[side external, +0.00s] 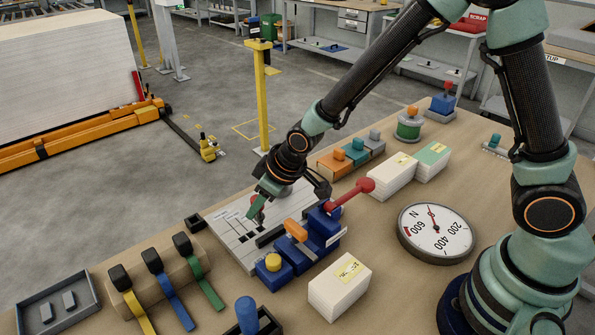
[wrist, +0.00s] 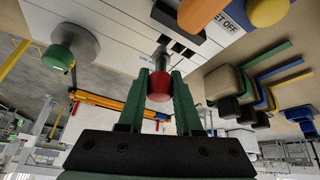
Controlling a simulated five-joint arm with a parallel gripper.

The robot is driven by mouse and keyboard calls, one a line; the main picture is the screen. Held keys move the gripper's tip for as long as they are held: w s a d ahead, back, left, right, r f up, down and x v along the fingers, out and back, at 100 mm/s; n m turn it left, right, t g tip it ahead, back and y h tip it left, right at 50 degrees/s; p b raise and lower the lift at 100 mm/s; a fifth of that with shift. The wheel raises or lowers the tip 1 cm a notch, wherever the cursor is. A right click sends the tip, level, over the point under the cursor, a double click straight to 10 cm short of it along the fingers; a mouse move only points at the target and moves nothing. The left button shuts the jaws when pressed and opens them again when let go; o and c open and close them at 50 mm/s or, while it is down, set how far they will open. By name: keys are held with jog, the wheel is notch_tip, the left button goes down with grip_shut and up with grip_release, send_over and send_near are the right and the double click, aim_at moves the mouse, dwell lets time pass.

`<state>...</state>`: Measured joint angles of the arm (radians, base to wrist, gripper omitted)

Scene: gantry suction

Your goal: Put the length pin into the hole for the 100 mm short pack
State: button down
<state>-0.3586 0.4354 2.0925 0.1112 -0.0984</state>
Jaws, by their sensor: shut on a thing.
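The length pin, with a red head (wrist: 160,87) and a grey metal shank, is gripped between my green fingertips in the wrist view. My gripper (wrist: 161,76) is shut on the red head. In the side view my gripper (side external: 257,205) is low over the white board (side external: 228,238), with the red head partly hidden by a finger. The board (wrist: 120,32) carries dark lines and black marks or slots close to the shank's end. I cannot tell whether the shank is in a hole or just above one. The hole labels are too small to read.
A blue fixture (side external: 299,255) with a red-knobbed lever (side external: 352,193) stands right beside the board. White packs (side external: 340,287) and a dial (side external: 436,232) stand to the right.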

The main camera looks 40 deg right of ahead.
aim_at(261, 213)
jog(key=shift+f, duration=1.75)
jog(key=c, duration=0.5)
grip_release()
jog(key=shift+r, duration=0.15)
jog(key=v, duration=1.2)
jog(key=s+d+r+m, duration=0.1)
jog(key=s+d+r, duration=0.2)
jog(key=d, duration=0.1)
jog(key=s+d+r+m+h, duration=0.1)
jog(key=s+d+r+m, duration=0.1)
jog(key=s+d+r, duration=0.1)
jog(key=s+d+r+m+h, duration=0.1)
jog(key=s+d+r+m, duration=0.1)
jog(key=s+d+r, duration=0.2)
jog(key=shift+d+r, duration=0.25)
jog(key=shift+d, duration=0.6)
jog(key=shift+d+r, duration=0.25)
jog(key=shift+d, duration=0.6)
